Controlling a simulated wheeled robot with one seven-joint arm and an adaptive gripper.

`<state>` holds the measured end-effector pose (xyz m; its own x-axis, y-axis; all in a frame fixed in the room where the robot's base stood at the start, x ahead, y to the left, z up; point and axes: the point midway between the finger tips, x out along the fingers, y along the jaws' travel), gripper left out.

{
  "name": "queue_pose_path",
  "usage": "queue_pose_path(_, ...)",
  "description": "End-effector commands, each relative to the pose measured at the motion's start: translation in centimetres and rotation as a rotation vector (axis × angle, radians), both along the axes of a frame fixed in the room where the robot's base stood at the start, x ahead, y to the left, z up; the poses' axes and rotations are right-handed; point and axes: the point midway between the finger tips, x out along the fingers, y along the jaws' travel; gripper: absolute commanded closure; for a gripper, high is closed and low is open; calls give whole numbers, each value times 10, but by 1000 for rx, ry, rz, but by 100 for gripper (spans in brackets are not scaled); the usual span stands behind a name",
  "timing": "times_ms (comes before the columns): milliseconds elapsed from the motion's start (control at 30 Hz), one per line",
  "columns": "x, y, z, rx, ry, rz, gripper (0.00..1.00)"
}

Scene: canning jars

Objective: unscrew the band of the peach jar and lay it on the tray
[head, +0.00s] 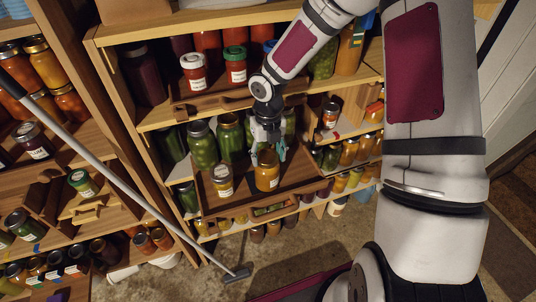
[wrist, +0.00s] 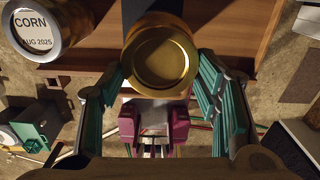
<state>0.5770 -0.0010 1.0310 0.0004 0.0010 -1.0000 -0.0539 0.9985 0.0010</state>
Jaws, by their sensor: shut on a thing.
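The peach jar (head: 267,178), orange with a gold top, stands upright on a brown wooden tray (head: 300,182) in the middle of the shelving. In the wrist view, its round gold band (wrist: 160,54) is seen from above between the teal fingers. My gripper (head: 268,150) reaches down to the jar's top; in the wrist view, the fingers (wrist: 163,72) close on the band from both sides. The jar's body is hidden under the band in the wrist view. I cannot tell how far the band is turned on its thread.
A corn jar (wrist: 36,32) stands left of the peach jar, also in the head view (head: 221,183). Large green jars (head: 203,146) stand behind. A shelf (head: 160,118) with more jars lies above. A grey pole (head: 120,184) slants across the left.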

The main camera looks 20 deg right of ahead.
Motion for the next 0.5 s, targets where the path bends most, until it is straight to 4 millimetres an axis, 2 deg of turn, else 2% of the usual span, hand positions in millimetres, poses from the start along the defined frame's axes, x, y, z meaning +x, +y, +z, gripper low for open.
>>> queue_pose_path(133,-2,-1,-2,0,6,31,77)
queue_pose_path(267,-2,-3,-2,1,6,177,77)
queue_pose_path(500,-1,-2,2,0,3,168,77)
